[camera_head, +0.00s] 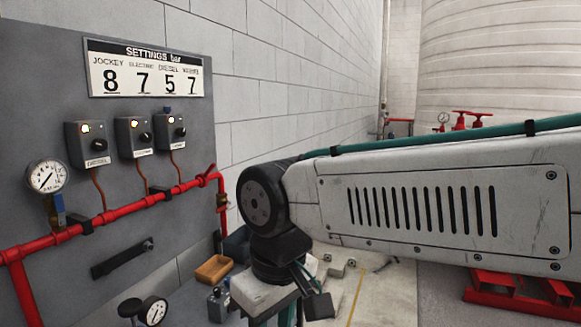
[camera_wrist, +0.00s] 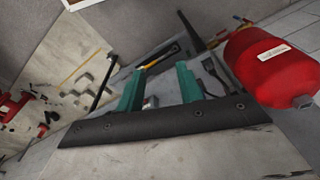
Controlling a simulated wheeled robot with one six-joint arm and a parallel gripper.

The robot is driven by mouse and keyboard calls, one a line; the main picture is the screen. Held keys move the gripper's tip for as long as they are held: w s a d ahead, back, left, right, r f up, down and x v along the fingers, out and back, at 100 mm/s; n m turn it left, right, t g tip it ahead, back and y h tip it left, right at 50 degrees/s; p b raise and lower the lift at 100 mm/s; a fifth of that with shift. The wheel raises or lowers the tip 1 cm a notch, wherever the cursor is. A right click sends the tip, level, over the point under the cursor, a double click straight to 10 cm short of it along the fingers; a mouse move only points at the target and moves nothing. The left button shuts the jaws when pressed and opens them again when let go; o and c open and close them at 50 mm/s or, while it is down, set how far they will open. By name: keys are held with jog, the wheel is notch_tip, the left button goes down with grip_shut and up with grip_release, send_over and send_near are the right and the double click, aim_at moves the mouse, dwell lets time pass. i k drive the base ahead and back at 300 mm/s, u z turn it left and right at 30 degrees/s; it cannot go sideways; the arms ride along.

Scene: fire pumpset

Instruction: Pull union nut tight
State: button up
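My gripper (camera_wrist: 159,72) shows in the wrist view as two teal fingers set well apart, with nothing held between them. In the camera_head view only a bit of it shows at the bottom edge, below my arm. I cannot pick out the union nut for certain in either view. A red pipe (camera_head: 128,202) with several fittings runs across the grey panel in the camera_head view, and my gripper is apart from it. In the wrist view, a yellow-and-black handled tool (camera_wrist: 160,57) and a dark wrench-like tool (camera_wrist: 212,74) lie beyond the fingers.
A red cylinder (camera_wrist: 272,68) is close on the right of the wrist view. The panel carries a gauge (camera_head: 46,177) and several switch boxes (camera_head: 133,137). A brown tray (camera_head: 214,268) and a lower gauge (camera_head: 154,310) are at the bottom. Red valves (camera_head: 462,121) stand far back.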

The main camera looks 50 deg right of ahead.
aim_at(205, 177)
jog(key=z, duration=1)
jog(key=i, duration=0.85)
jog(key=z, duration=0.3)
